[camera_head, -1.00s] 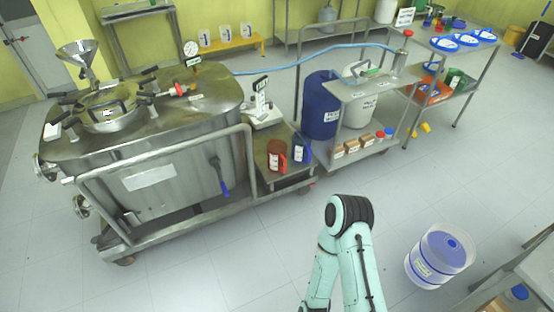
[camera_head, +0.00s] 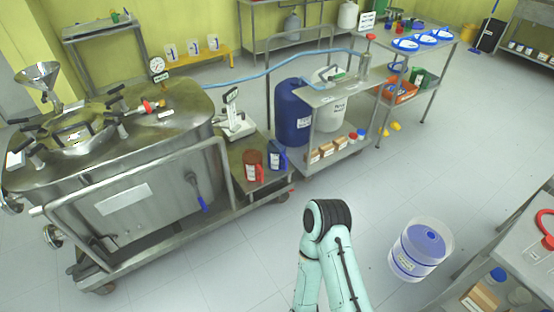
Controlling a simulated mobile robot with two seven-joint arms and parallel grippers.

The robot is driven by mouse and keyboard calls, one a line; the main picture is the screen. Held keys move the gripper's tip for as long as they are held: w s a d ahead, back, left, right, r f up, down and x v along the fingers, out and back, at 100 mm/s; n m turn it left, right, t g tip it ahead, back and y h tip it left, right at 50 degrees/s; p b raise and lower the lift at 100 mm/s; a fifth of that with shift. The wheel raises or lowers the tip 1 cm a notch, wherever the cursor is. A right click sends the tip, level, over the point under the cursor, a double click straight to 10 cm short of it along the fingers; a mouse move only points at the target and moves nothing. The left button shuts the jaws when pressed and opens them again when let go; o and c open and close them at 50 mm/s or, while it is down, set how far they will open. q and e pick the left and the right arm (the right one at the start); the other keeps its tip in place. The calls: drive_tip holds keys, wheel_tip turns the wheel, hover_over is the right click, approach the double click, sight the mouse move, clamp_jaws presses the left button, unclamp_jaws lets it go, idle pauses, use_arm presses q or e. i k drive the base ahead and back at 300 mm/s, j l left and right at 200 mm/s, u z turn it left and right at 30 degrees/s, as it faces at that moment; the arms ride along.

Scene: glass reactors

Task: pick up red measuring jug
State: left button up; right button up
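The red measuring jug (camera_head: 253,166) stands upright on the low steel shelf (camera_head: 236,179) at the right end of the reactor cart. It has a white label and a handle on its right side. A blue jug (camera_head: 276,155) stands just right of it. One of my arms shows at the bottom centre, in front of and below the jugs, well apart from them. No gripper fingers show in this view, so neither gripper can be seen.
The large steel reactor (camera_head: 120,150) on its railed cart fills the left. A scale (camera_head: 233,122) stands behind the red jug. A trolley with a blue drum (camera_head: 293,112) is to the right. A clear container (camera_head: 420,250) stands on the floor at right. Floor before the jugs is open.

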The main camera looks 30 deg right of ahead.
sight(252, 158)
drive_tip(key=i+l, duration=1.8)
drive_tip(key=i, duration=0.15)
drive_tip(key=k+l+z, duration=0.05)
drive_tip(key=l, duration=0.05)
